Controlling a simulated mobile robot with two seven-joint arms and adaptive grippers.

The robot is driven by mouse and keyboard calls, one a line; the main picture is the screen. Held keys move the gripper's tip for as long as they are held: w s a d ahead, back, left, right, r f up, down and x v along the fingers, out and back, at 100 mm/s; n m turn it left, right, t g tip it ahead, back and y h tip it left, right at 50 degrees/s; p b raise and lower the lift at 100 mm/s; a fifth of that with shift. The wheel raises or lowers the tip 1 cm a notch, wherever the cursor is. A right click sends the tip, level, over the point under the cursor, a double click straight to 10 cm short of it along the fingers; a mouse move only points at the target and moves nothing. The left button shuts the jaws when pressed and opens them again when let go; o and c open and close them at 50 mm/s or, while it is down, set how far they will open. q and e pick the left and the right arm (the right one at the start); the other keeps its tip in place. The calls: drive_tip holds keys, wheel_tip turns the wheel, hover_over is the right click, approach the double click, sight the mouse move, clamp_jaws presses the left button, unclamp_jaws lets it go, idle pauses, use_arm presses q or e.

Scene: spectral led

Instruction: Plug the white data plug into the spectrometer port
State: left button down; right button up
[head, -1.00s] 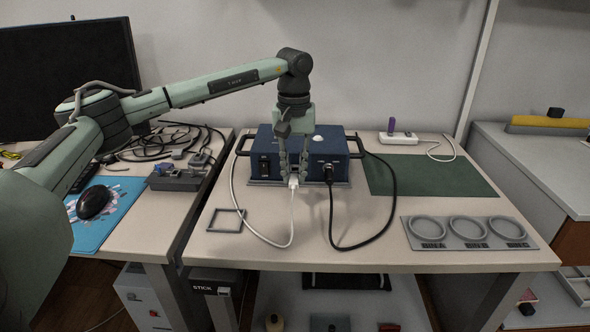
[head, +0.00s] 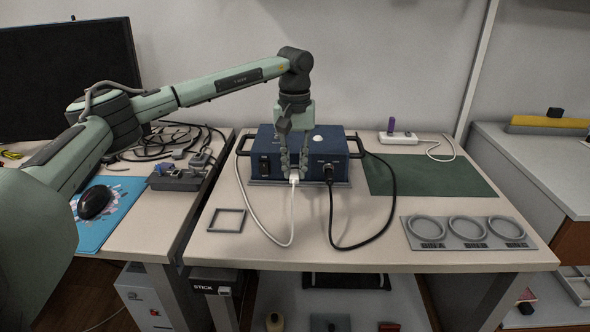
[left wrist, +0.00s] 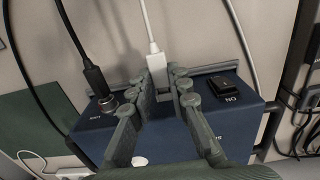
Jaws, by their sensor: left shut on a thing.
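The white data plug (head: 294,180) is at the lower front of the blue spectrometer box (head: 268,146), with its white cable hanging down and looping left. My left gripper (head: 293,172) points down in front of the box and is shut on the plug. In the left wrist view the plug (left wrist: 157,68) lies between the fingertips (left wrist: 165,82), against the edge of the blue box (left wrist: 225,125). The port itself is hidden by the fingers and plug, so I cannot tell whether the plug is in it. My right gripper is not in view.
A black plug (left wrist: 98,82) with a black cable (head: 392,205) sits beside the white plug. A black switch (left wrist: 222,90) is on its other side. A grey square frame (head: 227,221), a ring holder (head: 467,243) and a green mat (head: 430,175) lie on the table.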

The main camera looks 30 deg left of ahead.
use_arm(q)
drive_tip(key=shift+w+a+r, duration=0.15)
drive_tip(key=shift+w, duration=0.15)
idle(0.5)
drive_tip(key=c, duration=1.3)
unclamp_jaws()
drive_tip(key=shift+c, duration=0.2)
wheel_tip(320, 180, up, 12)
